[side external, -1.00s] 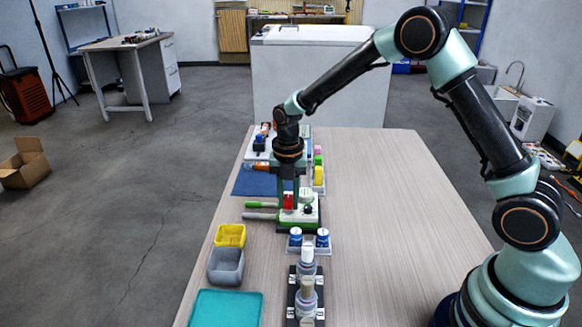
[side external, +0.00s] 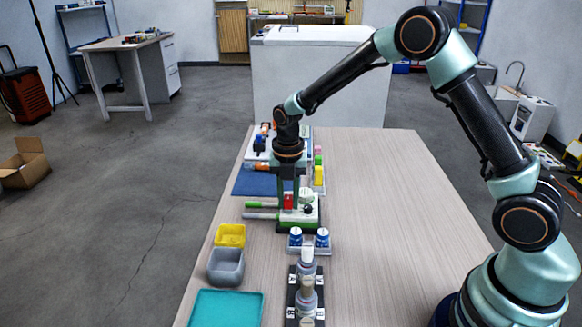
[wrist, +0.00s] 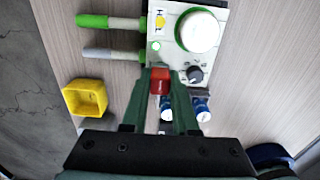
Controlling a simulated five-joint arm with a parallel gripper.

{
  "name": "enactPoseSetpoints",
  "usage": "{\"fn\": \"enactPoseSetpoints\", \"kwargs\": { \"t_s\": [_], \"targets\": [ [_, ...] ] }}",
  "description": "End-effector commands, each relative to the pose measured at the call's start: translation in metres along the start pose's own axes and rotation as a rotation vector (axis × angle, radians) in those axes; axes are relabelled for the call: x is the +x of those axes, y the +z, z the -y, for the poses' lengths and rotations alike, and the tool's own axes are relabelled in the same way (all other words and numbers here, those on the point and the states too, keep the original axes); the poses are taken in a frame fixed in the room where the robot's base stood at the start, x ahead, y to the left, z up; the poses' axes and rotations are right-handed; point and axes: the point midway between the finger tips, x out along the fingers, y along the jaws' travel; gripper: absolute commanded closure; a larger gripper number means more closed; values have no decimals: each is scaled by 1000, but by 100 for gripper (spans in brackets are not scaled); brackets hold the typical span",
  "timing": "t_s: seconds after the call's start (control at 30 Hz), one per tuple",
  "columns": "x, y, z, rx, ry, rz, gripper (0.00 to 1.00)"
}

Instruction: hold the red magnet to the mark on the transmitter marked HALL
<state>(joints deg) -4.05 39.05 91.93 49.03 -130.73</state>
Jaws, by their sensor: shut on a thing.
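The red magnet (wrist: 161,78) is held between the two fingertips of my gripper (wrist: 161,74). It also shows in the side view as a small red block (side external: 289,201) at the gripper's lower end (side external: 288,194). The transmitter (wrist: 172,58) is a white box with green edges, a large white round part and a black knob. In the wrist view the magnet is below that dot, near the box's lower left. I cannot tell whether the magnet touches the box.
Green (wrist: 92,20) and grey (wrist: 97,54) handled rods reach the transmitter's left side. A yellow bin (wrist: 67,100) and a grey bin (side external: 226,280) stand left. The table's right side (side external: 390,200) is clear.

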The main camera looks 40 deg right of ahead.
Motion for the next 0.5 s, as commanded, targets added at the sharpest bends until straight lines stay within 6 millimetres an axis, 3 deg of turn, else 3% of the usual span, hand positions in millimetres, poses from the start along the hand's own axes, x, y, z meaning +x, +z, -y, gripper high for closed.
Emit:
{"fn": "enactPoseSetpoints", "kwargs": {
  "t_s": [0.5],
  "targets": [
    [-8, 0, -1, 0, 2, 2, 100]
  ]
}}
